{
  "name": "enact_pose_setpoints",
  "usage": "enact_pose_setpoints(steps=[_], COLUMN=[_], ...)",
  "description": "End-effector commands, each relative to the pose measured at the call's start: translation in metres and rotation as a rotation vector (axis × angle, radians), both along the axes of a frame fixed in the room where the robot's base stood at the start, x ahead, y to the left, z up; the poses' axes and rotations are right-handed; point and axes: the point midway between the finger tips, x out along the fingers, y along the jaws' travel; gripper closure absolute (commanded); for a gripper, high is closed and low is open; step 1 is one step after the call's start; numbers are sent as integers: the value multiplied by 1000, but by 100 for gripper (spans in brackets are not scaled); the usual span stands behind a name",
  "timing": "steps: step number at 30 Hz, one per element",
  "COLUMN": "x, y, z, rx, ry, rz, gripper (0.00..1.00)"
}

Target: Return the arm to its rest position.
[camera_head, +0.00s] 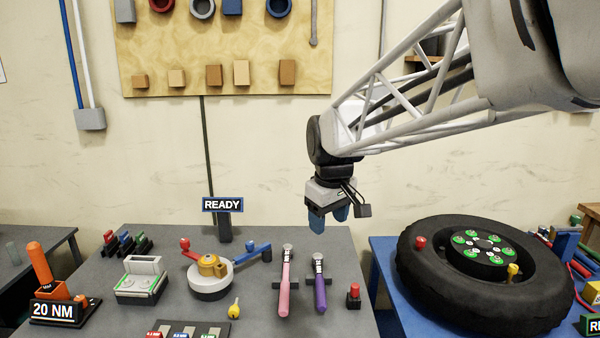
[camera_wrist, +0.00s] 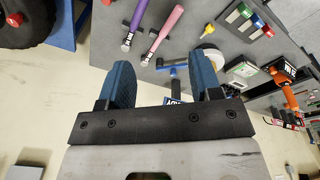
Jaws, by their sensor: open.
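My gripper (camera_head: 329,218) hangs from my arm above the back edge of the grey bench, with its blue fingers pointing down. In the wrist view my gripper (camera_wrist: 165,85) shows two blue fingers spread wide apart with nothing between them. It is open and touches no object. Below it on the bench lie a pink-handled tool (camera_head: 284,285) and a purple-handled tool (camera_head: 320,285), side by side and apart from the fingers.
A READY sign (camera_head: 222,204) stands at the bench's back edge. A round fixture with a brass top (camera_head: 210,268) sits left of the tools. A large black tyre (camera_head: 430,285) lies on the blue table at right. A pegboard (camera_head: 220,55) hangs on the wall behind.

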Motion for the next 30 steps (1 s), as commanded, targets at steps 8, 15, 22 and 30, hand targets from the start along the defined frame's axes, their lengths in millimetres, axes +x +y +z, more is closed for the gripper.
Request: enact_pose_setpoints(steps=[8,15,22,30], x=[-71,-131,-188,-245], y=[-46,-77,-101,-119], z=[-7,-21,-42,-68], rx=[23,42,63,85], ry=[-21,-38,-56,-73], rz=[-177,-326,-471,-618], gripper=[42,42,42,42])
